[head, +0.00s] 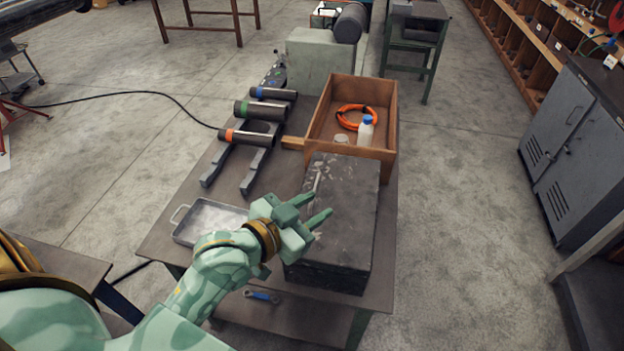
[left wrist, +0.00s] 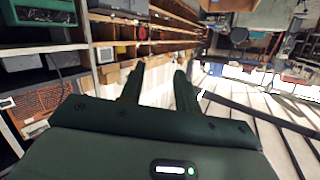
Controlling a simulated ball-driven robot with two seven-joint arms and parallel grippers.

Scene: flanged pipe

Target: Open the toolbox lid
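The toolbox (head: 352,212) is a dark grey, scuffed box near the front of the workbench in the head view. Its lid lies flat and closed. My left gripper (head: 318,204) is over the toolbox's left side, its fingers pointing right across the lid. The fingers are apart with nothing between them. Whether they touch the lid, I cannot tell. The left wrist view also shows the two fingers of my left gripper (left wrist: 160,72) spread apart; the toolbox does not show there. My right gripper is not in view.
The workbench (head: 275,316) also holds a metal tray (head: 186,232), several dark cylinders with coloured bands (head: 250,137), and a wooden crate (head: 390,115) directly behind the toolbox. A blue-handled tool (head: 262,297) lies at the front.

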